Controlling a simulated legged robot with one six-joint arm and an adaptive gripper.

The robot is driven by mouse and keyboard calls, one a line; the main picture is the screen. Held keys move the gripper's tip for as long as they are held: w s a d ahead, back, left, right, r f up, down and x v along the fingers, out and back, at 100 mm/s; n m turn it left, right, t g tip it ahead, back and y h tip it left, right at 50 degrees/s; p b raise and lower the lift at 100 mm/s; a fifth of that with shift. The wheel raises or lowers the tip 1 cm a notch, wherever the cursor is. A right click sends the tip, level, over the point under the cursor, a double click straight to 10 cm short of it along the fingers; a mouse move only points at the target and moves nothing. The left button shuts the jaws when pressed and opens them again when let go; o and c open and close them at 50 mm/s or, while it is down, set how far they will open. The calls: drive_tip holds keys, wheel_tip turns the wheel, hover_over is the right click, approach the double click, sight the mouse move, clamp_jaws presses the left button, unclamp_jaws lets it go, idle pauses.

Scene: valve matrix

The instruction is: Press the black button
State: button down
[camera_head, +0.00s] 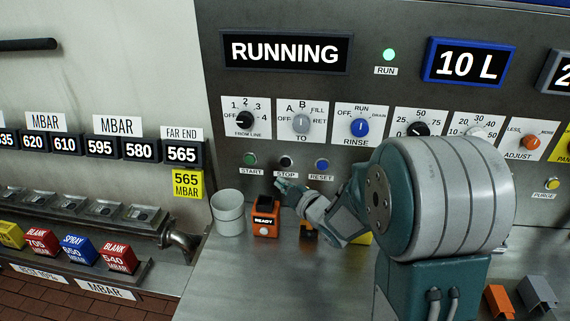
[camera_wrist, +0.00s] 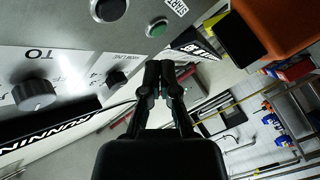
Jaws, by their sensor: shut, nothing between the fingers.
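The black button (camera_head: 287,163) sits in the panel's row above the STOP label, between the green START button (camera_head: 250,158) and the blue RESET button (camera_head: 322,164). In the wrist view a dark button in a silver ring (camera_wrist: 110,9) shows at the top edge, beside the green button (camera_wrist: 157,27). My gripper (camera_head: 281,186) is shut and empty, just below the STOP label in the head view. Its closed fingertips (camera_wrist: 160,72) show in the middle of the wrist view. I cannot tell the exact gap between the fingertips and the panel.
A grey cup (camera_head: 228,213) and an orange READY box (camera_head: 265,217) stand on the steel counter below my gripper. Selector knobs, including the grey TO knob (camera_head: 302,123) and blue RINSE knob (camera_head: 360,127), stick out above the buttons. The display (camera_head: 287,52) reads RUNNING.

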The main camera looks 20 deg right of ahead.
sight(281, 164)
drive_tip(key=shift+w+d, duration=0.35)
drive_tip(key=shift+w, duration=0.45)
drive_tip(key=shift+w+d, duration=0.3)
drive_tip(key=shift+w, duration=0.45)
drive_tip(key=shift+w+d, duration=0.35)
drive_tip(key=shift+w, duration=0.45)
drive_tip(key=shift+w+d+r, duration=0.1)
drive_tip(key=shift+w+d, duration=0.05)
drive_tip(key=shift+w, duration=0.15)
drive_tip(key=shift+w+d, duration=0.15)
drive_tip(key=shift+w, duration=0.25)
idle(0.6)
drive_tip(key=shift+s+a, duration=0.3)
drive_tip(key=shift+s, duration=0.5)
drive_tip(key=shift+s+a, duration=0.35)
drive_tip(key=shift+s, duration=0.4)
drive_tip(key=shift+s+a, duration=0.3)
drive_tip(key=shift+s, duration=0.5)
drive_tip(key=shift+s+a, duration=0.35)
drive_tip(key=shift+s, duration=0.4)
